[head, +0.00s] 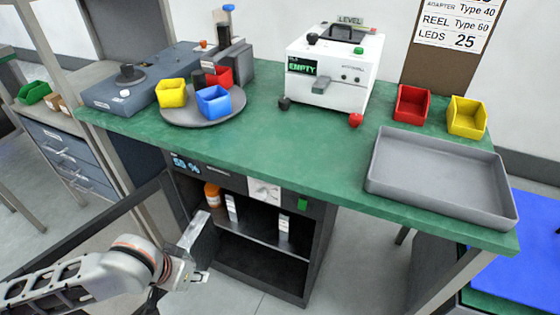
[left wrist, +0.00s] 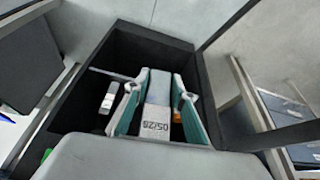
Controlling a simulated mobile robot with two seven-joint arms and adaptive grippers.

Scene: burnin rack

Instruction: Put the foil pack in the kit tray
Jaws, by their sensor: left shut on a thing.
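The foil pack (left wrist: 157,108) is a silver-grey slab printed "05/26", held between the two fingers of my left gripper (left wrist: 158,100) in the left wrist view. The kit tray is a shallow grey tray (head: 440,196), empty, on the right end of the green bench. It is well above and to the right of the gripper. My right gripper is out of view.
The green bench (head: 290,150) overhangs the cabinet (head: 265,265), whose shelves hold an orange bottle (head: 212,194) and white packs (head: 232,207). Red (head: 412,103) and yellow (head: 467,117) bins stand behind the tray. A white machine (head: 335,70) and a turntable (head: 203,112) with bins stand further left.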

